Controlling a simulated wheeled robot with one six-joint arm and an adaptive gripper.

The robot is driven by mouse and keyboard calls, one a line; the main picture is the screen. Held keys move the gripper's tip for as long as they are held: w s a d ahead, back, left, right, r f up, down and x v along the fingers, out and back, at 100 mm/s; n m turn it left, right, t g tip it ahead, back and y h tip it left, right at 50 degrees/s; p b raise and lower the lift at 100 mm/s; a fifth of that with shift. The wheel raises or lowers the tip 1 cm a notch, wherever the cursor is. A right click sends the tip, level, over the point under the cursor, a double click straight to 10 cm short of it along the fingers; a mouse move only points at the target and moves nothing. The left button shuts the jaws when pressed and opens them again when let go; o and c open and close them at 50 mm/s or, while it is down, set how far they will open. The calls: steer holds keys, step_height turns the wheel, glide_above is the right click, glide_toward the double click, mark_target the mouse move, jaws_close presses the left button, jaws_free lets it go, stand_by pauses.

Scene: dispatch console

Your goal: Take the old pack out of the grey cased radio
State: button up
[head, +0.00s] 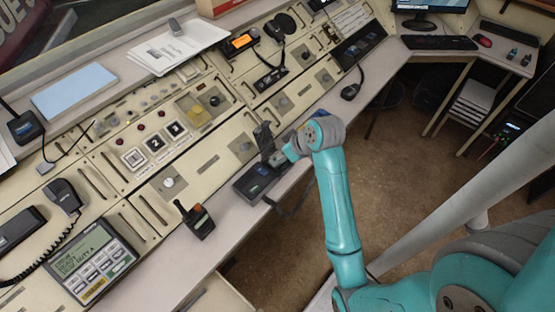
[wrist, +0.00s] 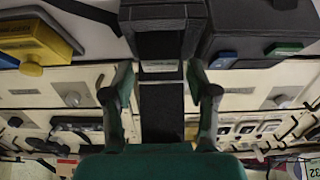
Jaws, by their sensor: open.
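My gripper (head: 274,158) is at the front strip of the console, and its fingers are open and apart in the wrist view (wrist: 162,88). A dark grey cased thing, which looks like the grey cased radio (wrist: 160,17), is in line with the gap between the fingers, at the top of the wrist view. A dark piece with a pale label (wrist: 161,67) shows at its middle; I cannot tell whether this is the old pack. In the head view, a dark upright piece (head: 264,136) stands just beyond my gripper. My gripper hides part of this area.
A dark box (head: 256,181) lies close beside my gripper; its blue and green tabs (wrist: 285,48) show in the wrist view. A yellow-cased thing (wrist: 38,38) is on the wrist view's other side. A black handheld radio (head: 195,219) stands nearer the console's lower left.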

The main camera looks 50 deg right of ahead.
steer(key=shift+x, duration=1.3)
steer(key=shift+s, duration=0.1)
steer(key=c, duration=1)
